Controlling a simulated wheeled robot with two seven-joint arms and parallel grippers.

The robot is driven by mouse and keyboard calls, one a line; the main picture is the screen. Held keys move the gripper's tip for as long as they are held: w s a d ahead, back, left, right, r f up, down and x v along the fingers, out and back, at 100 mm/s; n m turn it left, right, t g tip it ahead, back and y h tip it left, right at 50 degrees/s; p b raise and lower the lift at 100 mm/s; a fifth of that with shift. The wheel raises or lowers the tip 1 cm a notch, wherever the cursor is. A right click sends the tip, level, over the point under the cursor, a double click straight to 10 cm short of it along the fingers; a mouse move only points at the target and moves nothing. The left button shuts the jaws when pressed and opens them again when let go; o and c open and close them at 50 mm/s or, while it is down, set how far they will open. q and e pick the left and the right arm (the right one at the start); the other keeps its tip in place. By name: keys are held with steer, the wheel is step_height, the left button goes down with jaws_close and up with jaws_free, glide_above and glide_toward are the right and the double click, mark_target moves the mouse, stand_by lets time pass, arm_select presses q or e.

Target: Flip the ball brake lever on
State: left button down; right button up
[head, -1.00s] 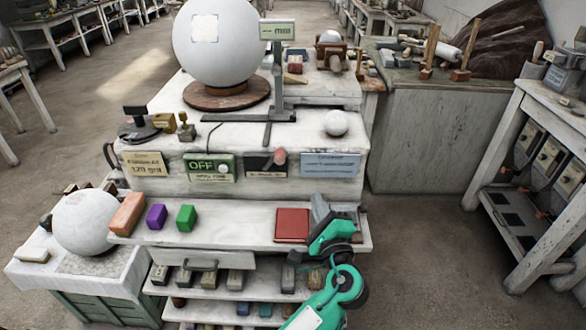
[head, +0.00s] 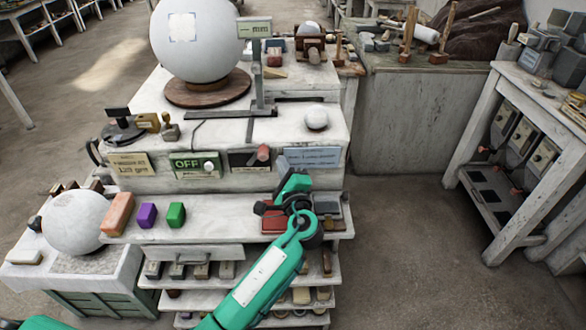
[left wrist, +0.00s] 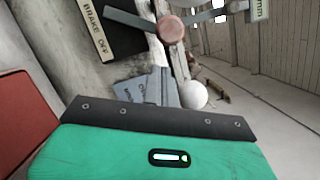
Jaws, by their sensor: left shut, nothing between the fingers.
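The ball brake lever shows in the head view as a reddish knob (head: 263,152) at the right of a dark plate on the stepped stand's front. In the left wrist view its round knob (left wrist: 171,28) sits at the end of a dark arm, above a plate labelled "BRAKE OFF" (left wrist: 92,27). My left gripper (head: 292,180) is shut and empty, just below and right of the lever in the head view, apart from it. The large white ball (head: 195,40) rests on a round wooden base. My right gripper is not in view.
A green OFF panel (head: 188,162) is left of the lever and a blue label (head: 312,158) right of it. A small white ball (head: 316,118) sits above. Orange, purple and green blocks (head: 175,214) and a red pad (head: 273,226) lie on the shelf below.

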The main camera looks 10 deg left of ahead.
arm_select(q)
steer(key=shift+s+a+r+p, duration=0.35)
steer(key=shift+a+r, duration=0.1)
steer(key=shift+a, duration=0.3)
steer(key=shift+a, duration=0.1)
